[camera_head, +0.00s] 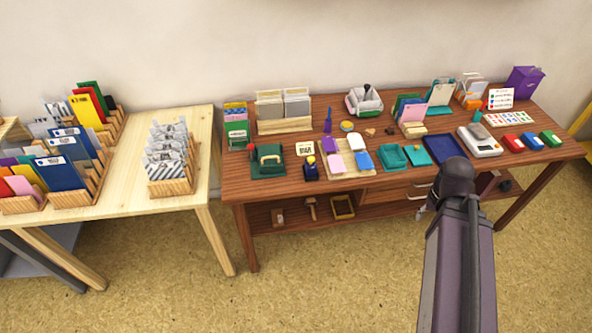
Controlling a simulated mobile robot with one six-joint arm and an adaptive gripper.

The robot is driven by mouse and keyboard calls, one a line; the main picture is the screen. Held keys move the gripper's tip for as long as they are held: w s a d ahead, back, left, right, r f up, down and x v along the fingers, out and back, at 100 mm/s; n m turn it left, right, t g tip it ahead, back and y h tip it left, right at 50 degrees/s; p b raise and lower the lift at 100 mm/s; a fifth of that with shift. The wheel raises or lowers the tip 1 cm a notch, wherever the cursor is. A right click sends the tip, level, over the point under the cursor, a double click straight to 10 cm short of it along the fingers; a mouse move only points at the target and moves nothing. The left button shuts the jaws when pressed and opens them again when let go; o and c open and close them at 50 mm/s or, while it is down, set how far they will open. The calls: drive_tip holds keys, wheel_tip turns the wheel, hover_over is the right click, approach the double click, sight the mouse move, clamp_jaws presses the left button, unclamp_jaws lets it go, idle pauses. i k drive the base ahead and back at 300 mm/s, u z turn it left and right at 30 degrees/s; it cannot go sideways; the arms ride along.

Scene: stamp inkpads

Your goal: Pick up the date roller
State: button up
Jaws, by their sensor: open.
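I cannot single out the date roller with certainty. A small dark blue stamp-like piece with a yellow top (310,169) stands near the front edge of the brown table, left of centre, and may be it. To its left is a green device with a red knob (267,160). My arm rises from the lower right, and its dark joint is in front of the table's right half. My gripper's fingers cannot be made out, and nothing held shows. The arm hides part of the table's front edge and shelf.
The brown table (335,112) is crowded with a blue tray (443,148), a white scale (480,140), coloured inkpads (528,141) and card holders. A pale table (202,130) with card racks stands left. Floor in front is clear.

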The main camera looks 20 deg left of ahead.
sight(310, 169)
drive_tip(key=u, duration=0.8)
drive_tip(key=k, duration=0.6)
drive_tip(key=u, duration=0.05)
drive_tip(key=i, duration=0.6)
drive_tip(key=u, duration=0.1)
